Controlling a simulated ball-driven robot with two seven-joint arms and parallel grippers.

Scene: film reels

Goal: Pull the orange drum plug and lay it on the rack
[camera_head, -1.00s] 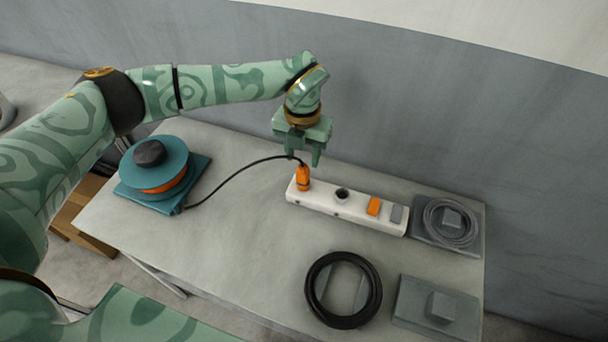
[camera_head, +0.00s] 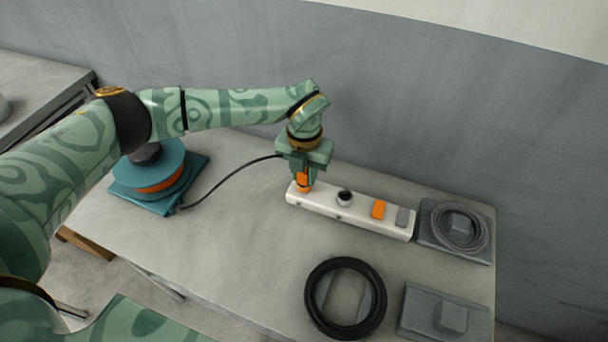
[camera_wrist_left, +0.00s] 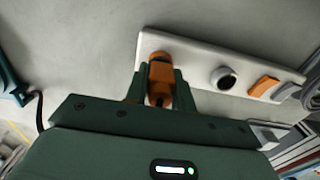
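The orange plug (camera_head: 303,181) stands in the left end of the white power strip (camera_head: 350,212). A black cable runs from it to the teal and orange drum (camera_head: 150,170). My left gripper (camera_head: 304,178) is down over the plug. In the left wrist view the fingers (camera_wrist_left: 161,90) lie on both sides of the plug (camera_wrist_left: 160,72), very close to it; whether they press on it I cannot tell. The strip (camera_wrist_left: 200,58) also shows there. My right gripper is not in view. I cannot make out for sure which thing is the rack.
A black ring (camera_head: 314,300) lies on a grey base at the front. A grey coil (camera_head: 483,238) lies on a base at the right, and a bare grey base with a block (camera_head: 420,310) sits in front of it. The tabletop (camera_head: 240,235) left of the ring is clear.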

